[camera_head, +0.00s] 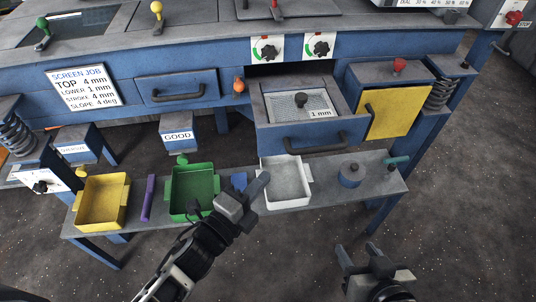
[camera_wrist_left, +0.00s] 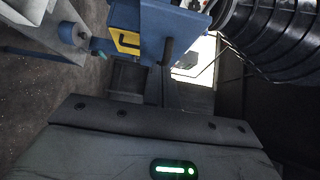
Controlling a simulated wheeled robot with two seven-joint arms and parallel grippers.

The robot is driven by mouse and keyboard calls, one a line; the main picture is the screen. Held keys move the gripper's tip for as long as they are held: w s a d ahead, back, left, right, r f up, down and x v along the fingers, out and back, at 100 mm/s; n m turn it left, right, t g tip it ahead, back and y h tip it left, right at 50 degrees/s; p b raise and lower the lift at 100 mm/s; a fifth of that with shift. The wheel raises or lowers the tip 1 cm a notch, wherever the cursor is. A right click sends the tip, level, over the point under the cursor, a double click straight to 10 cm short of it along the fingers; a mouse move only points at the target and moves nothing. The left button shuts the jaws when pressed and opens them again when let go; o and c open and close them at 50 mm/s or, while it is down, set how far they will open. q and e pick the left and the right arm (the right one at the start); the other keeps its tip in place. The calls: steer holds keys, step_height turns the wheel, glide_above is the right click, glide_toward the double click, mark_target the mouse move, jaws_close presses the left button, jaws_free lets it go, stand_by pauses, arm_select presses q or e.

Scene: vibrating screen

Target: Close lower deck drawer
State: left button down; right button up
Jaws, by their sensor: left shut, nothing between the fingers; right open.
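The lower deck drawer (camera_head: 263,112) is pulled out of the blue machine in the head view. It holds a pale mesh screen marked 1 mm with a dark knob, and has a dark bar handle (camera_head: 315,143) on its front. My left gripper (camera_head: 262,184) is shut and empty, over the bench at the left side of the white tray, below and left of the drawer handle, apart from it. My right gripper (camera_head: 358,254) is open at the lower right, in front of the bench and far from the drawer.
The bench (camera_head: 335,192) in front of the machine carries a yellow tray (camera_head: 101,201), a green tray (camera_head: 191,190) and a white tray (camera_head: 286,182). A closed drawer (camera_head: 178,88) is at the left. A yellow panel (camera_head: 396,112) stands right of the open drawer.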

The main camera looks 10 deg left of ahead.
mark_target(279, 144)
arm_select(q)
steer(key=shift+w+d+p, duration=0.15)
steer(key=shift+w, duration=1.75)
steer(key=shift+w+d+p, duration=0.15)
steer(key=shift+w, duration=1.7)
arm_select(e)
steer(key=shift+r, duration=0.1)
